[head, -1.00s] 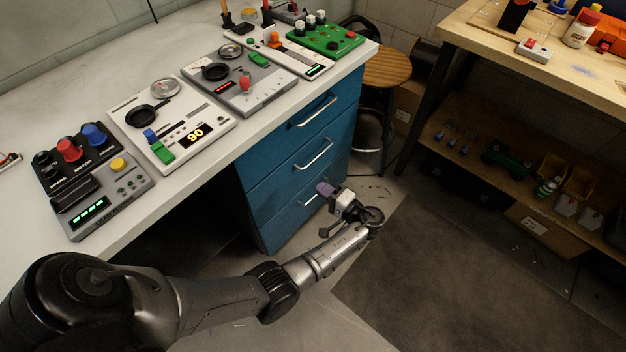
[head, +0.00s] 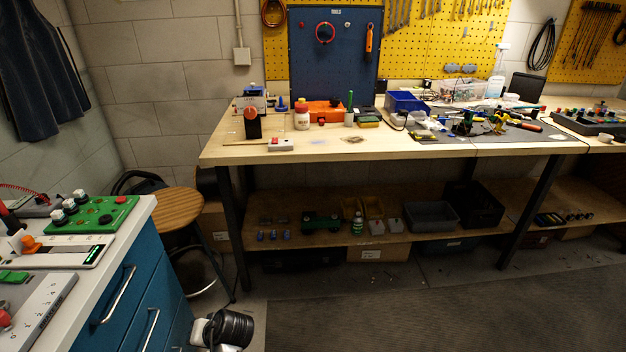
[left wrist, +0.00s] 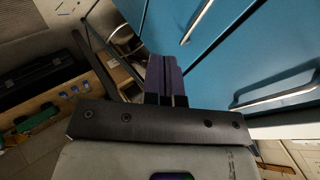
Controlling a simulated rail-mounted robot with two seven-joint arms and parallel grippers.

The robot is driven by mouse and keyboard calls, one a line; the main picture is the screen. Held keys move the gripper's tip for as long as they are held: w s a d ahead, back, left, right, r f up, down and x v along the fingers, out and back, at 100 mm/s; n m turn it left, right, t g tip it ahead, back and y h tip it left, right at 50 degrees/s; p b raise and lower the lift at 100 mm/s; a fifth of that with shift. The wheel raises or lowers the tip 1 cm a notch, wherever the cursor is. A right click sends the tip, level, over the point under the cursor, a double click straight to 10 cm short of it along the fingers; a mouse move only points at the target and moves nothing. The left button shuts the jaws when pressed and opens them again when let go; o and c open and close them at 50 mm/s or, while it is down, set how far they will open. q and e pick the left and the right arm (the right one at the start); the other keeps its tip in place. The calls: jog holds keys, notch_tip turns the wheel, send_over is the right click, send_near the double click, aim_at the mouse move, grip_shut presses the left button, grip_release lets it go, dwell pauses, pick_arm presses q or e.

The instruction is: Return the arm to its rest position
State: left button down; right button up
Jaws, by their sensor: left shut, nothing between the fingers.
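My left gripper shows in the left wrist view (left wrist: 167,78), its two purple fingers together with nothing between them. It hangs in front of the blue drawer cabinet (left wrist: 240,50), apart from any object. In the head view only part of my left arm's wrist shows at the bottom edge, beside the blue cabinet (head: 145,295); the fingers are not visible there. My right gripper is in neither view.
A white counter with control panels, one of them green (head: 97,218), stands at the left. A round wooden stool (head: 178,208) is beside it. A wooden workbench (head: 290,152) with tools and a lower shelf (head: 400,240) spans the back. The floor (head: 450,310) in front is clear.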

pick_arm(q)
jog(key=d+r+t+h+p, duration=0.2)
jog(key=d+r+t+h, duration=0.1)
jog(key=r, duration=0.4)
jog(key=s+d+r+m+t+h+p, duration=0.1)
jog(key=s+d+r+t+h+p, duration=0.15)
jog(key=s+r+p, duration=0.4)
jog(key=s+d+r+m+t+h+p, duration=0.1)
jog(key=s+d+r+m+h+p, duration=0.2)
jog(key=s, duration=0.6)
jog(key=s+g+p, duration=0.6)
jog(key=s+p, duration=0.3)
jog(key=s, duration=1.1)
notch_tip(320, 180, up, 37)
jog(key=p, duration=3.7)
jog(key=shift+w+a+t, duration=0.2)
jog(key=shift+t, duration=0.15)
